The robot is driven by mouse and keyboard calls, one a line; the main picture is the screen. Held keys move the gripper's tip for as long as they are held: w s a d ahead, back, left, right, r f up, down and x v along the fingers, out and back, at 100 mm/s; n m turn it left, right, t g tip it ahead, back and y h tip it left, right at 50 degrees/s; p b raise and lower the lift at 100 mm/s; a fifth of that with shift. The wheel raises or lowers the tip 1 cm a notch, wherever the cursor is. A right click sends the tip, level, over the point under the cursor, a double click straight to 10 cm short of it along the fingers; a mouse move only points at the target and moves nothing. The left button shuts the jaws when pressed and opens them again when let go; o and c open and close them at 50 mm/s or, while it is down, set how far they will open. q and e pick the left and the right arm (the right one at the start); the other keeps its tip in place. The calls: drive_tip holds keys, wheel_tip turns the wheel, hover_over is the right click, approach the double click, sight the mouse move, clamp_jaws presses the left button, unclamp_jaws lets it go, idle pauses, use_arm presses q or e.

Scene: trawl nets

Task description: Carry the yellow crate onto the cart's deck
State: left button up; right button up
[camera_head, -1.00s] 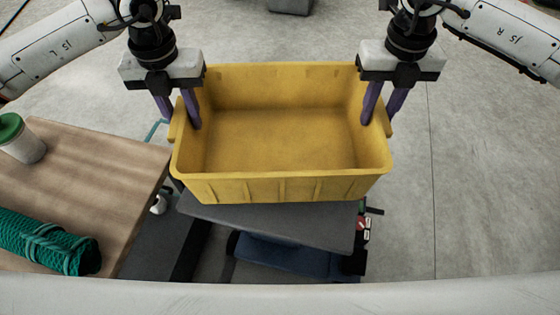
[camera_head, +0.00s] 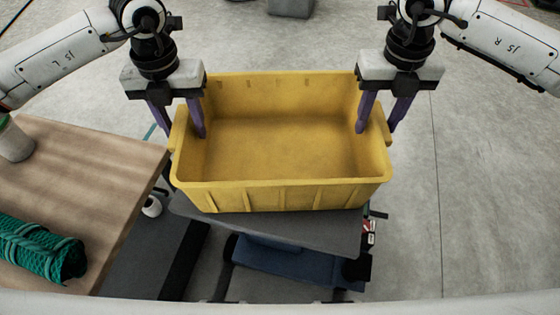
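The yellow crate (camera_head: 280,197) is empty and sits level over the cart's dark grey deck (camera_head: 280,228), looking as if it rests on it. The crate hides most of the deck. My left gripper (camera_head: 178,120) straddles the crate's left wall, one purple finger inside and one outside, spread apart. My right gripper (camera_head: 382,115) straddles the right wall the same way, its fingers spread too. Neither looks clamped on the crate.
A wooden table (camera_head: 100,160) at left, close to the crate, bears a green rope bundle (camera_head: 38,248) and a pale cup (camera_head: 14,142). A blue part (camera_head: 295,265) shows below the deck. The floor at right is clear.

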use_arm(q)
drive_tip(key=shift+r, duration=0.2)
use_arm(e)
drive_tip(key=shift+r, duration=0.3)
use_arm(q)
wheel_tip(320, 180, up, 12)
use_arm(e)
wheel_tip(320, 180, up, 12)
drive_tip(key=shift+f, duration=0.25)
use_arm(q)
drive_tip(key=shift+f, duration=0.1)
idle(0.5)
